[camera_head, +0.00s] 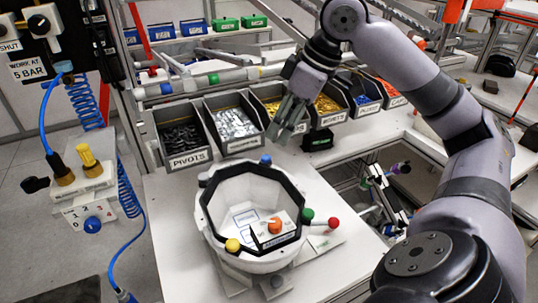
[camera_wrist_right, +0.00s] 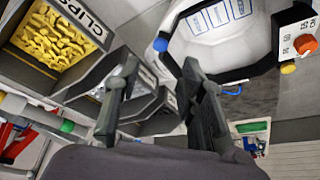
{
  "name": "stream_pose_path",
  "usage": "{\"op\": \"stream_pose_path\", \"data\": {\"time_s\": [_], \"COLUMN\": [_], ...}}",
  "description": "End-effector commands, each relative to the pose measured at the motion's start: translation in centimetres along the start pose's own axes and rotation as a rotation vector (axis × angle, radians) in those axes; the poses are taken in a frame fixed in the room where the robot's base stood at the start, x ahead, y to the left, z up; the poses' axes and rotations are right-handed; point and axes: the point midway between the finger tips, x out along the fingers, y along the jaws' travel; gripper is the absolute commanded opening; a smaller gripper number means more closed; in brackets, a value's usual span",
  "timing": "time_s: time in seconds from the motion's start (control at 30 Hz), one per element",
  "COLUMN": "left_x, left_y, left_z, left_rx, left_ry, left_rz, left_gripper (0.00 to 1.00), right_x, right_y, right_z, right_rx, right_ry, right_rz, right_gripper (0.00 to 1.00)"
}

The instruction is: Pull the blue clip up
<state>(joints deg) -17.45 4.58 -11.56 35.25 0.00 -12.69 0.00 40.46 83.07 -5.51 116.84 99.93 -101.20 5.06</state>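A white, dark-rimmed helmet shell (camera_head: 222,195) sits on a stand on the white table. A blue clip (camera_head: 265,160) is at its far rim; in the right wrist view the blue clip (camera_wrist_right: 160,44) is just beyond and between my fingertips. My right gripper (camera_head: 284,130) points down above and behind the far rim, in front of the bins. In the right wrist view its fingers (camera_wrist_right: 152,75) are spread with nothing between them. My left gripper is not in view.
Labelled bins stand behind the shell, including the pivots bin (camera_head: 188,160) and a bin of yellow clips (camera_wrist_right: 92,22). A yellow knob (camera_head: 232,245), green knob (camera_head: 307,215) and red knob (camera_head: 333,222) surround the shell. The table's left front is clear.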

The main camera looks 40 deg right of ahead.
Motion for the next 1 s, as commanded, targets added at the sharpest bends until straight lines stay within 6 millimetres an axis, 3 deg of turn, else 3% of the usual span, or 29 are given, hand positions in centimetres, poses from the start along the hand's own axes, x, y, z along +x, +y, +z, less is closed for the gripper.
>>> {"op": "stream_pose_path", "data": {"time_s": [0.03,0.2,0.4,0.8,1.0], "left_x": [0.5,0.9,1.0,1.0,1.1], "left_y": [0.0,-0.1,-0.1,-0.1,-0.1], "left_z": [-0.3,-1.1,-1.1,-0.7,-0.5], "left_rx": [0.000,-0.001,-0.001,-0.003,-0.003], "left_ry": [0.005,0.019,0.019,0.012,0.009], "left_rz": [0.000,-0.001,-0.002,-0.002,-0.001], "left_gripper": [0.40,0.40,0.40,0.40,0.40], "right_x": [1.4,4.7,7.1,7.9,7.9], "right_y": [0.0,-0.1,0.0,0.0,0.0], "right_z": [0.2,0.1,0.0,0.0,0.0], "right_rx": [0.000,-0.001,0.000,0.000,0.000], "right_ry": [-0.004,-0.003,-0.001,0.000,0.000], "right_rz": [-0.003,-0.004,-0.001,0.000,0.000], "right_gripper": [0.37,0.37,0.37,0.37,0.24]}}
